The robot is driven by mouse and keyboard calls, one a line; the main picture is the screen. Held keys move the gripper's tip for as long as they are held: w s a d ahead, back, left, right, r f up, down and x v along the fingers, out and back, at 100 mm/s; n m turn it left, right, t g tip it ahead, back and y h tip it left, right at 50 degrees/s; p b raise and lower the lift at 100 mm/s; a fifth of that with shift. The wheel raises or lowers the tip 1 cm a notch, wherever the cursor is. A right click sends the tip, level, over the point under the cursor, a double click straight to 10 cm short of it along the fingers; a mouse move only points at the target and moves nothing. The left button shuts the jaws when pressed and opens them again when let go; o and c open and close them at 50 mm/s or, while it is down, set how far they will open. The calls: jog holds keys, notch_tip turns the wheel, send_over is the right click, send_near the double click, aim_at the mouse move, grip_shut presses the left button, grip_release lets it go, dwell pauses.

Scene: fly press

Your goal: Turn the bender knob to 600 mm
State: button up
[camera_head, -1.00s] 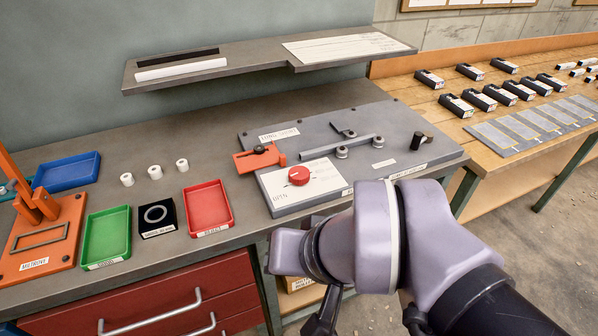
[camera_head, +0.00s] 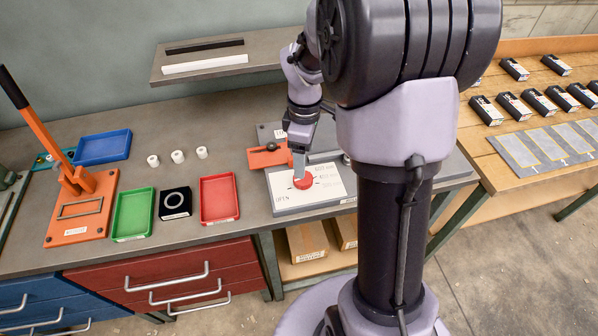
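The bender knob is a round red knob (camera_head: 304,182) on a white dial plate (camera_head: 290,200) at the front left of the grey bender board. Printed marks show on the plate: "OPEN" at the lower left and several mm values at the upper right, among them what looks like 600 mm at the top. My gripper (camera_head: 299,172) points down at the knob from above, its tip at or just over the knob's top. Whether it touches, and whether the fingers are apart, I cannot tell. The knob's pointer is too hidden to read.
An orange clamp block (camera_head: 268,156) sits just left of my gripper. A red tray (camera_head: 220,199), a green tray (camera_head: 133,214) and a black ring holder (camera_head: 175,203) stand to the left. A shelf (camera_head: 205,52) overhangs behind. My arm hides much of the board's right side.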

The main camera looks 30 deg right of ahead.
notch_tip(320, 180, down, 8)
jog(key=shift+r+b, duration=0.15)
jog(key=shift+b, duration=0.9)
jog(key=shift+c, duration=0.2)
jog(key=c, duration=1.3)
jog(key=shift+c, duration=0.2)
jog(key=shift+r, duration=0.1)
